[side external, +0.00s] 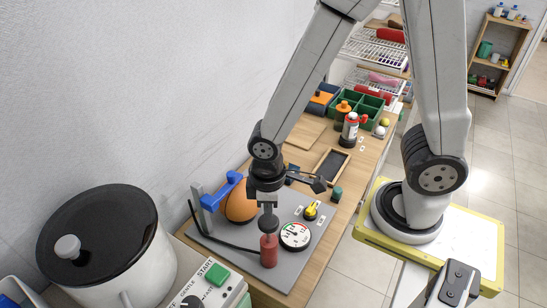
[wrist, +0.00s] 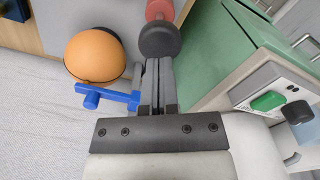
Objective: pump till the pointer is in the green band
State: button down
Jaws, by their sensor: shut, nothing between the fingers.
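The pump has a red body (side external: 268,252) and a dark round knob (side external: 268,222) on top, and stands upright on a grey board. My gripper (side external: 268,203) is shut and empty, pointing down just above the knob; I cannot tell whether it touches. In the wrist view, my fingers (wrist: 157,78) end at the dark knob (wrist: 160,40), with the red body (wrist: 160,10) beyond. The round white gauge (side external: 295,236) lies right of the pump. Its pointer is too small to read against the coloured marks. A black hose runs along the board to the pump's left.
An orange ball (side external: 240,206) and a blue lever (side external: 222,192) are left of my gripper; both show in the wrist view. A yellow knob (side external: 311,211) is right of the gauge. A large black-lidded pot (side external: 98,235) and a panel with a green START button (side external: 216,274) stand in front.

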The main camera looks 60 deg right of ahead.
aim_at(268, 220)
jog(key=shift+f, duration=0.15)
jog(key=shift+f, duration=3.35)
jog(key=shift+r, duration=3.5)
jog(key=shift+r, duration=2.05)
jog(key=shift+d, duration=0.1)
